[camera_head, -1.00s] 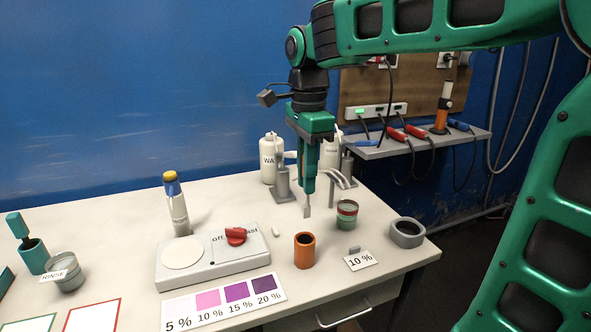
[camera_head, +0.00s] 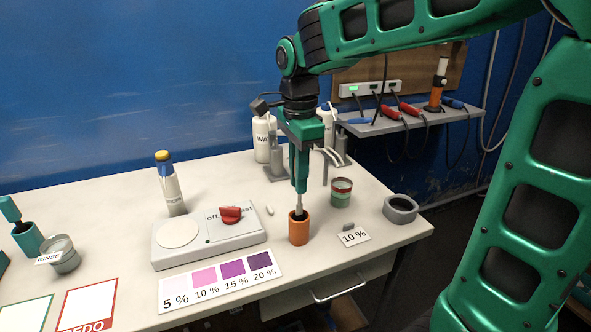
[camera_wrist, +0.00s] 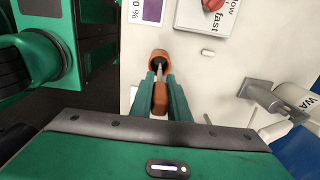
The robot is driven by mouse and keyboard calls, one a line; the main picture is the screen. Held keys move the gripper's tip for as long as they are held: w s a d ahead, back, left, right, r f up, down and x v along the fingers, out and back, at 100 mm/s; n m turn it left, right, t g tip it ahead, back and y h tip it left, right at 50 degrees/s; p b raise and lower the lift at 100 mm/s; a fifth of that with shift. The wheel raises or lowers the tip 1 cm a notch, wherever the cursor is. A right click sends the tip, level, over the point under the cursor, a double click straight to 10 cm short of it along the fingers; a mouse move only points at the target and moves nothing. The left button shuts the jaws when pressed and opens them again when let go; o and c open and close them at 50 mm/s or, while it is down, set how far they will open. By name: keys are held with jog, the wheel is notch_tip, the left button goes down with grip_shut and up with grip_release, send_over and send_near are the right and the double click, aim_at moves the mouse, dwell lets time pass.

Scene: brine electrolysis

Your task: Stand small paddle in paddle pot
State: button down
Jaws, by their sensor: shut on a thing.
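My gripper (camera_head: 300,187) is shut on the small paddle (camera_head: 299,205), and its fingers point straight down over the orange paddle pot (camera_head: 299,231). The paddle's grey lower part hangs upright, with its lower end inside the pot's mouth. How deep it reaches, and whether it touches the bottom, is hidden by the pot wall. In the wrist view the paddle's orange-brown handle (camera_wrist: 160,99) sits between the two green fingers (camera_wrist: 160,86), with the pot (camera_wrist: 157,54) just beyond their tips.
A stirrer plate (camera_head: 210,238) with a red knob stands left of the pot. A green jar (camera_head: 341,194), a "10 %" card (camera_head: 353,238) and a grey ring (camera_head: 400,208) are to the right. Colour swatches (camera_head: 220,282) lie in front. Bottles (camera_head: 263,140) stand behind.

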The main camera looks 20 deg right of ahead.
jog(key=shift+f, duration=3.1)
jog(key=c, duration=1.6)
grip_release()
notch_tip(320, 180, up, 11)
jog(key=shift+w+f, duration=0.1)
jog(key=shift+f, duration=0.05)
